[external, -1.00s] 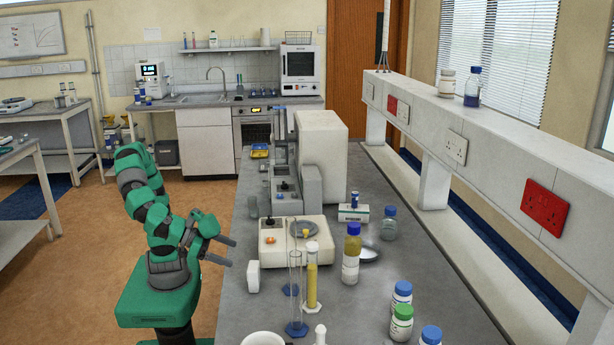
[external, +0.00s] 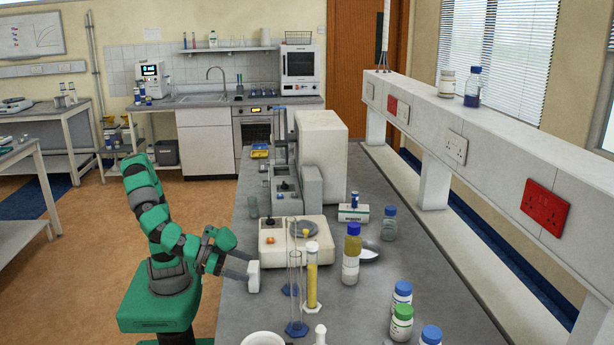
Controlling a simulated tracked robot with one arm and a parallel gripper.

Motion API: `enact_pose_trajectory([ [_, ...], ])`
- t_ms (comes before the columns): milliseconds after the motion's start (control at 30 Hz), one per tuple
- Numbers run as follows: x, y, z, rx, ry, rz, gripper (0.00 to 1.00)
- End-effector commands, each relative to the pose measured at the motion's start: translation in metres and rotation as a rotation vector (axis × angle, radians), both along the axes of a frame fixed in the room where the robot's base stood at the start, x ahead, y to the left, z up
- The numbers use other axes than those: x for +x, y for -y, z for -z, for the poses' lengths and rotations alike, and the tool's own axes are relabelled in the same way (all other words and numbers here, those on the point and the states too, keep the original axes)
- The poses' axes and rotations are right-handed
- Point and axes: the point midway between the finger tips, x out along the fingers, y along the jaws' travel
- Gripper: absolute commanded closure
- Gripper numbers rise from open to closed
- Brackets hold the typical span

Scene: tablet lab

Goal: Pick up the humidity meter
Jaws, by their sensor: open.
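A small white upright block (external: 254,277), which I take to be the humidity meter, stands near the left edge of the grey bench (external: 236,308). Its markings are too small to read. My gripper (external: 247,267) is open at its left side. The fingertips reach over the bench edge and come close to the block. I cannot tell whether they touch it or straddle it.
A cream instrument (external: 283,258) with a dial stands just behind the block. Glass cylinders, one clear (external: 295,280) and one with yellow liquid (external: 312,280), stand to its right. A white bowl (external: 263,339) is at the front.

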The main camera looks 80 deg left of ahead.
Motion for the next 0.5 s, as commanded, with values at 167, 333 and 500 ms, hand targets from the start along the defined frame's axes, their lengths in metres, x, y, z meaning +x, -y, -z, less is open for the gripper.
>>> enact_pose_trajectory([
  [167,0.011,0.001,0.005,0.002,-0.002,0.0,0.16],
  [333,0.017,0.001,0.008,0.001,-0.002,-0.001,0.16],
  [500,0.036,0.003,0.018,0.003,-0.004,-0.002,0.16],
])
